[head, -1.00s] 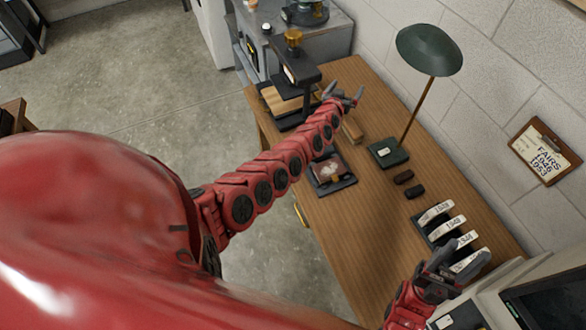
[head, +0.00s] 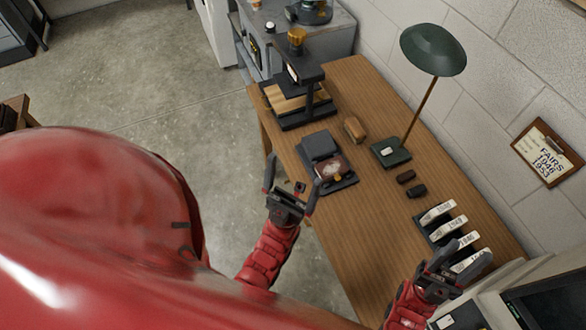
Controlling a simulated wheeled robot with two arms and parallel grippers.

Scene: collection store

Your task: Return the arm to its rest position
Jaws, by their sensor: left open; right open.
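My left gripper (head: 290,190) is open and empty, with its fingers spread and pointing away from me. It hangs over the floor just off the near-left edge of the wooden desk (head: 345,240), close to a dark stamp pad box (head: 330,168). My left arm (head: 268,256) is red and drawn back near my body. My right gripper (head: 455,258) is open at the lower right, beside the rack of white numbered tabs (head: 447,229). Its fingertips partly cover the nearer tabs.
A black press (head: 298,95) with a gold knob stands at the desk's far end. The desk's near-middle is clear.

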